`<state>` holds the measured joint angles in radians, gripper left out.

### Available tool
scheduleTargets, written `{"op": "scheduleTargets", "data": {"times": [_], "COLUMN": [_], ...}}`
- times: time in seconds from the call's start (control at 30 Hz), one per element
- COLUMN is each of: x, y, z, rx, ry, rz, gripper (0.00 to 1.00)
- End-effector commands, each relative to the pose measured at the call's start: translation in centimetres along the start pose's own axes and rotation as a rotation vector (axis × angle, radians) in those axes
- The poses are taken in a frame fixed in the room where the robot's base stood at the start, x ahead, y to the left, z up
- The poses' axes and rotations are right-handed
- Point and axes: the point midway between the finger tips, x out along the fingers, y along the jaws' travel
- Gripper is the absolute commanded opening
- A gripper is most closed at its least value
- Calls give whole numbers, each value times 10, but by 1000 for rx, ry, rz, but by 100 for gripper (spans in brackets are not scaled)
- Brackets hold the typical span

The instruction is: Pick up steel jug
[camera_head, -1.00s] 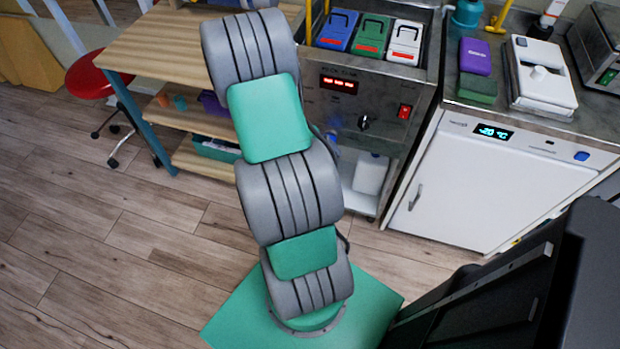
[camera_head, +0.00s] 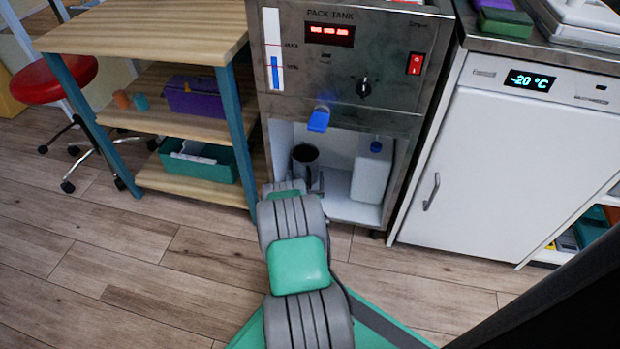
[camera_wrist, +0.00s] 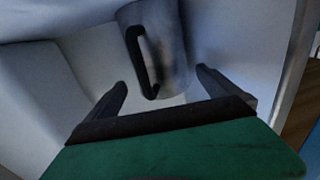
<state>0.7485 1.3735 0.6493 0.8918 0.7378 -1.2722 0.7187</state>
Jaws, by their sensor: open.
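The steel jug (camera_head: 305,160) stands in the open bay under the pack tank, at the left side of the bay. In the wrist view the jug (camera_wrist: 172,45) is a grey metal cylinder with a dark handle (camera_wrist: 140,60) facing my gripper. My gripper (camera_wrist: 160,92) is open, its two fingers apart on either side of the jug's near end. The jug lies ahead of and between the fingertips, and I cannot tell whether anything touches. In the head view my arm hides most of the gripper and the jug's lower part.
A white canister (camera_head: 372,172) stands right of the jug in the bay. A blue tap (camera_head: 319,119) hangs above. The bay's walls are close around. A wooden shelf unit (camera_head: 180,118) is at left, a white freezer (camera_head: 500,160) at right. The floor in front is clear.

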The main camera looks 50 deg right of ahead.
Motion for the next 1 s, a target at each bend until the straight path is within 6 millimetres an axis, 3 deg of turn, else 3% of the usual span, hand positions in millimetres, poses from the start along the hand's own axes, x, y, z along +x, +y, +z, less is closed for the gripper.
{"op": "scheduleTargets", "data": {"times": [0.43,0.7,1.0], "x": [60,65,65], "y": [2,0,0], "z": [6,2,2], "rx": [-2,-4,-4], "ry": [-1,-3,-3], "rz": [7,4,4], "gripper": [100,100,75]}}
